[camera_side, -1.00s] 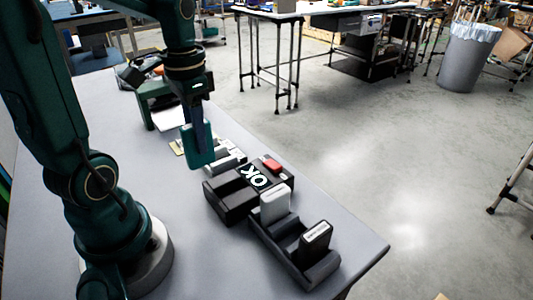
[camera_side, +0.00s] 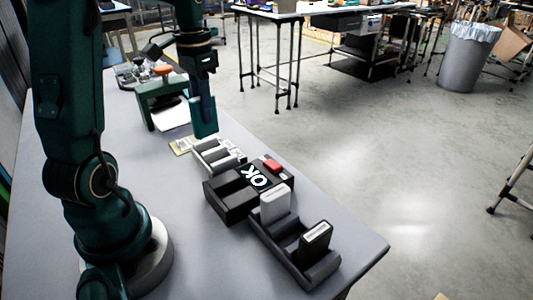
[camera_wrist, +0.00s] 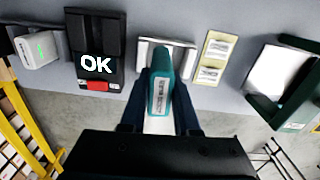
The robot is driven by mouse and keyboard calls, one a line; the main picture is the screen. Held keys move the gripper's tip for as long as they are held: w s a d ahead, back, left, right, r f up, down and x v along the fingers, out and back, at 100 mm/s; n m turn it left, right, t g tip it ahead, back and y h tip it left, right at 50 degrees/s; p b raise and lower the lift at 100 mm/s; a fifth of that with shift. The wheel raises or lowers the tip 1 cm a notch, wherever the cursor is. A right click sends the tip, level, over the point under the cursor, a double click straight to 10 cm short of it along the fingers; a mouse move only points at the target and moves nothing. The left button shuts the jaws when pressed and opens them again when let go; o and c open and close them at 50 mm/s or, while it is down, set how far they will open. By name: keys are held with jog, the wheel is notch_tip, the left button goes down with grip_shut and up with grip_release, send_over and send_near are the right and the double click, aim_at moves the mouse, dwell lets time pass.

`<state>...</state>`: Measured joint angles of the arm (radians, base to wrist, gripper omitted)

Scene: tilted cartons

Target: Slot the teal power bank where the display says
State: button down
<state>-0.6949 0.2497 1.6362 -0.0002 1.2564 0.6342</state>
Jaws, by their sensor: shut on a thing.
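The display (camera_side: 257,177) on the black unit (camera_side: 232,208) reads "OK"; the same display (camera_wrist: 97,64) shows in the wrist view. A red button (camera_side: 273,165) is beside it.
A black tray (camera_side: 288,262) at the front holds a white power bank (camera_side: 274,203) and a black one (camera_side: 315,238). A yellow card (camera_side: 181,146) lies beyond the pale rack. A green stand (camera_side: 160,92) is farther back. The table's left part is clear.

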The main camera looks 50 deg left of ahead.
aim_at(214, 118)
jog(key=shift+w+d+f+m, duration=0.15)
jog(key=shift+w+d+f, duration=0.15)
jog(key=shift+w+f, duration=0.25)
jog(key=shift+w+d+f+m, duration=0.15)
jog(key=shift+w+d+f, duration=0.15)
jog(key=shift+f, duration=3.65)
jog(key=shift+f, duration=0.2)
jog(key=c, duration=0.6)
grip_release()
jog(key=c, duration=0.3)
jog(key=shift+r, duration=4.05)
